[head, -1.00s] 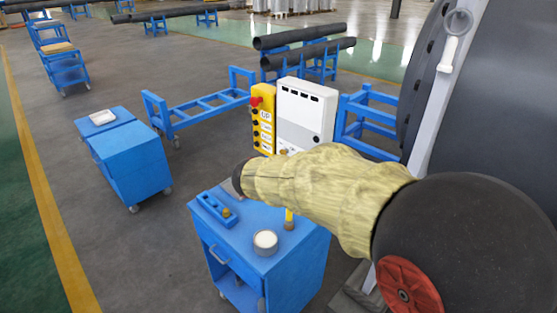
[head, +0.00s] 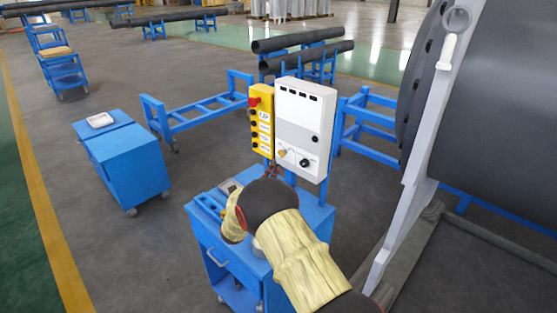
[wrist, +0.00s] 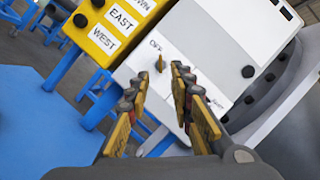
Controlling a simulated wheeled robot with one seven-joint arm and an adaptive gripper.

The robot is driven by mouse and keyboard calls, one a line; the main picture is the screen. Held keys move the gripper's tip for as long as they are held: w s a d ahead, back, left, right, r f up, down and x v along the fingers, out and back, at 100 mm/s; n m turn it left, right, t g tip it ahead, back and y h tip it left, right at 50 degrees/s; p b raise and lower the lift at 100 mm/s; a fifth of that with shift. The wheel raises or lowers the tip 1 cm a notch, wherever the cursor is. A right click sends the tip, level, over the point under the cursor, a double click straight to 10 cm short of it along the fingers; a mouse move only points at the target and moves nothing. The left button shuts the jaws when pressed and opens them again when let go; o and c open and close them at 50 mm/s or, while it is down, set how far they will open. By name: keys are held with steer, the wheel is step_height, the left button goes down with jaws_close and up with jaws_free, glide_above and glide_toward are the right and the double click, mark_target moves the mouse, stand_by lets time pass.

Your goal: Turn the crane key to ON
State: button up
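The crane key (wrist: 160,63) is a small brass-yellow key on the white control box (wrist: 222,45), beside printed OFF lettering, in the wrist view. In the head view the key (head: 282,153) shows on the lower left of the white box (head: 301,115), left of a black knob. My gripper (wrist: 159,84) is open and empty, its two fingers apart. The key shows beyond the fingertips, roughly in line with the gap, and apart from them. In the head view my gripper (head: 271,172) is mostly hidden behind my wrist. The ON marking cannot be made out.
A yellow button pendant (head: 261,122) with a red button is left of the white box. A blue cart (head: 235,262) stands below. A grey flange and large dark shell (head: 503,110) stand close on the right.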

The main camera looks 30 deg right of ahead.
mark_target(282, 153)
steer(key=b+x, duration=0.1)
steer(key=x, duration=0.5)
steer(key=shift+w+d, duration=0.1)
steer(key=shift+d, duration=0.1)
steer(key=shift+c, duration=1)
steer(key=c, duration=0.4)
